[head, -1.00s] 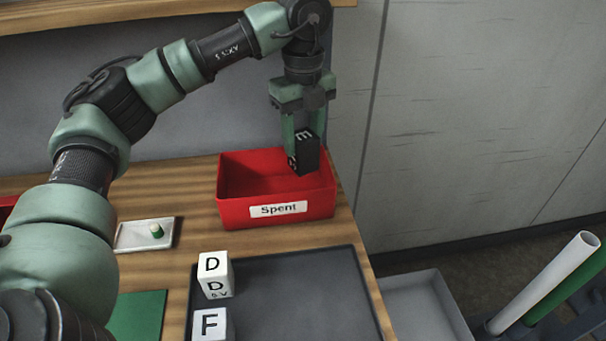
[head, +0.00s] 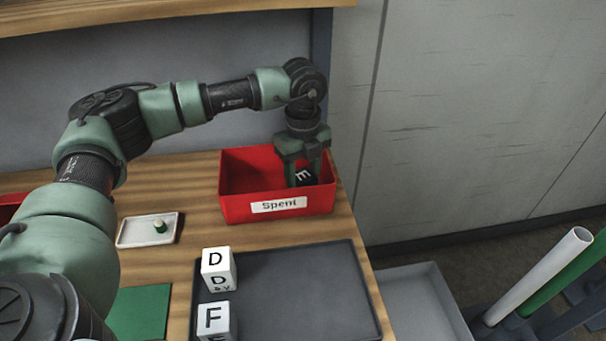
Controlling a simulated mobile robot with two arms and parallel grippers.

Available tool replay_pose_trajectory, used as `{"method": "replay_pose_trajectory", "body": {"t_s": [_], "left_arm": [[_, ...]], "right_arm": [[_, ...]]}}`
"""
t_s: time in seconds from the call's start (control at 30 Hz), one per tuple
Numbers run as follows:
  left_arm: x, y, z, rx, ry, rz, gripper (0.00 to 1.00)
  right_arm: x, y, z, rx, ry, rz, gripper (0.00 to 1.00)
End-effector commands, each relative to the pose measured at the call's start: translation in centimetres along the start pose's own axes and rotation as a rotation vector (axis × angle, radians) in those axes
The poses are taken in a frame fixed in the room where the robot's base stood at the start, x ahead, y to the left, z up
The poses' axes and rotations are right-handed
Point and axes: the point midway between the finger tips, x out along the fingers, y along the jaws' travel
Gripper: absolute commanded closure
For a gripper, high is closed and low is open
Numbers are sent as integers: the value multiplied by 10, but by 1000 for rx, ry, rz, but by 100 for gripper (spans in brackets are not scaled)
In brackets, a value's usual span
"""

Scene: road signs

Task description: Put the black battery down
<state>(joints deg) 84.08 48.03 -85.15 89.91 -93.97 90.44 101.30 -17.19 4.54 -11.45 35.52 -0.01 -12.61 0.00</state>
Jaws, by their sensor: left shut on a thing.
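The black battery (head: 304,177), a dark block with a white letter E on it, is in my left gripper (head: 304,172). The gripper is shut on it and points down inside the right part of the red bin (head: 235,208) labelled "Spent". The battery's lower part is hidden by the bin's front wall, so I cannot tell whether it touches the bottom. The left part of the bin looks empty. My right gripper is not in view.
A dark tray (head: 310,290) in front of the bin holds white lettered blocks (head: 218,269) at its left edge. A small white dish (head: 133,232) holds a green-and-white piece (head: 160,227). A green mat (head: 140,312) lies at front left. A grey wall stands right.

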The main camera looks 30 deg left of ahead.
Motion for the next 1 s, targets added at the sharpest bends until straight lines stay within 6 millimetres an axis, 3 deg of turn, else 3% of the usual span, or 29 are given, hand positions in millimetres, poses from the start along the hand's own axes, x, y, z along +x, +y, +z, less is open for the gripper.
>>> {"method": "replay_pose_trajectory", "body": {"t_s": [0.17, 0.2, 0.27, 0.3, 0.7, 1.0], "left_arm": [[3, -1, 0, 1, 0, -2, 100], [4, 0, 0, 1, 0, 0, 52], [3, 0, 0, 1, 0, 0, 35], [3, 0, 0, 1, 0, 0, 33], [-5, -1, 0, 0, -1, -2, 33], [-63, -2, 0, 1, -1, -6, 33]], "right_arm": [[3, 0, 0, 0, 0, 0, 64], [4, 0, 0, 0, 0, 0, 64], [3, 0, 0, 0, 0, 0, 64], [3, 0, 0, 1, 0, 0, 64], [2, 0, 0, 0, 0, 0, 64], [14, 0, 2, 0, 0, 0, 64]]}}
